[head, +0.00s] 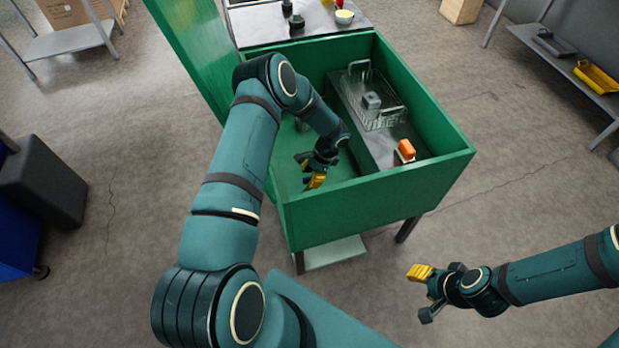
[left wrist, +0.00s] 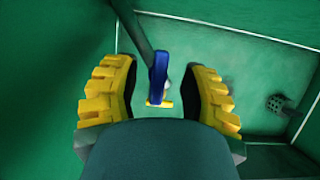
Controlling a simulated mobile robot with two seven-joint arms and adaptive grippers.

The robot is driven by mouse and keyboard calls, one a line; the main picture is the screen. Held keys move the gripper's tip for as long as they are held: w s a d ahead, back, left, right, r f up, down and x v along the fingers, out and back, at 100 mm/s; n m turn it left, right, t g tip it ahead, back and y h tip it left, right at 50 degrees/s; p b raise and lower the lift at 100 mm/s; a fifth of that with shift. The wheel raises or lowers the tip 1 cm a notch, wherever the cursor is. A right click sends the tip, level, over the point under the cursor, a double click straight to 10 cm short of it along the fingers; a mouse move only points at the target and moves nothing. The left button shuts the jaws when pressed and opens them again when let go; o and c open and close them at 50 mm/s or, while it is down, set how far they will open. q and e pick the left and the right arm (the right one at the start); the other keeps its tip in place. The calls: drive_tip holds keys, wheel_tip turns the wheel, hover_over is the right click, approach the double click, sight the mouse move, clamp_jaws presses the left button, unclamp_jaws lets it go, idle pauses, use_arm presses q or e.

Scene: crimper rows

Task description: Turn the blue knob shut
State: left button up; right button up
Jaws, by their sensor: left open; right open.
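The blue knob (left wrist: 158,75) shows in the left wrist view as an upright blue bar beside a dark pipe (left wrist: 143,35). It lies between the two yellow-padded fingers of my left gripper, with a visible gap on both sides. I cannot tell how deep it is between them. My left gripper (head: 308,170) is open, inside the green box (head: 365,203) at its near left part. The knob is not visible in the head view, where my arm and gripper cover that area. My right gripper (head: 424,293) is open and empty, outside the box at the lower right.
The box's raised green lid (head: 190,50) stands at its left. Inside at the right are a wire basket (head: 384,118) and an orange block (head: 406,149) on a grey surface. A table (head: 262,25) stands behind. A shelf (head: 570,62) is at far right. Floor around is mostly clear.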

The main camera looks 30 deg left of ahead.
use_arm(q)
drive_tip(key=shift+s+a+f, duration=0.1)
drive_tip(key=shift+s+f, duration=0.05)
drive_tip(key=shift+f, duration=0.35)
clamp_jaws()
